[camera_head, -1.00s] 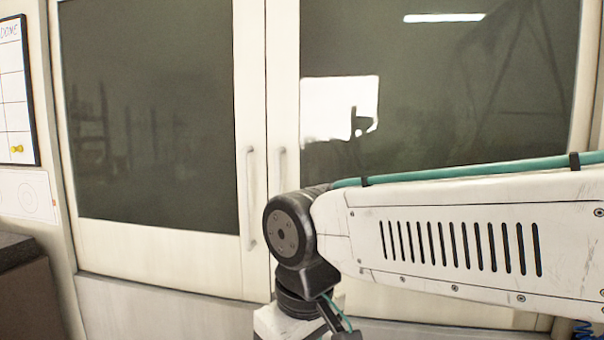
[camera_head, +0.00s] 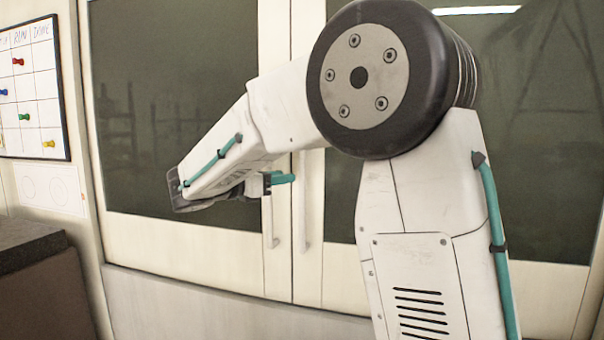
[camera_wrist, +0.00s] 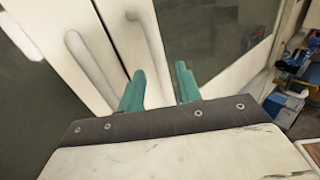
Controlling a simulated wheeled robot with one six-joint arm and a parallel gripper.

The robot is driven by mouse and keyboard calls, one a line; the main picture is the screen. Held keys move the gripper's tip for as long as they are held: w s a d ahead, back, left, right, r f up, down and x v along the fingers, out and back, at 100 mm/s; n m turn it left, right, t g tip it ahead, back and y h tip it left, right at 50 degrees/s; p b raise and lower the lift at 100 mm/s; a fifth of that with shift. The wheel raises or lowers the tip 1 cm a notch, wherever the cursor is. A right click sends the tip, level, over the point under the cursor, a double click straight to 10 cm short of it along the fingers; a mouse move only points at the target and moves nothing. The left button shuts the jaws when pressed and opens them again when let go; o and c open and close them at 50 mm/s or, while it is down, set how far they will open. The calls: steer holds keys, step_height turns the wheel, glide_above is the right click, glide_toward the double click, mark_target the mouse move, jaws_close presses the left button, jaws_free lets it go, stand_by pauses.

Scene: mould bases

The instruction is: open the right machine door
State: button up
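The right machine door (camera_head: 335,275) is pale with a dark window and appears shut beside the left door (camera_head: 180,245). Its upright bar handle (camera_head: 303,205) stands near the seam, right of the left door's handle (camera_head: 269,222). My gripper (camera_head: 282,179) is in front of the two handles in the head view, its teal fingers partly hidden by my wrist. In the wrist view my gripper (camera_wrist: 160,82) is open, its fingers apart. The right handle (camera_wrist: 146,35) runs down toward the gap between them; contact cannot be told. The left handle (camera_wrist: 88,65) lies left of both fingers.
A whiteboard (camera_head: 32,90) with coloured pins hangs on the wall at the left. A dark-topped brown cabinet (camera_head: 45,295) stands below it.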

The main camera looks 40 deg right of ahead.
steer(key=w+d, duration=0.1)
steer(key=d, duration=0.6)
steer(key=shift+d, duration=0.3)
steer(key=shift+r, duration=0.1)
jaws_close()
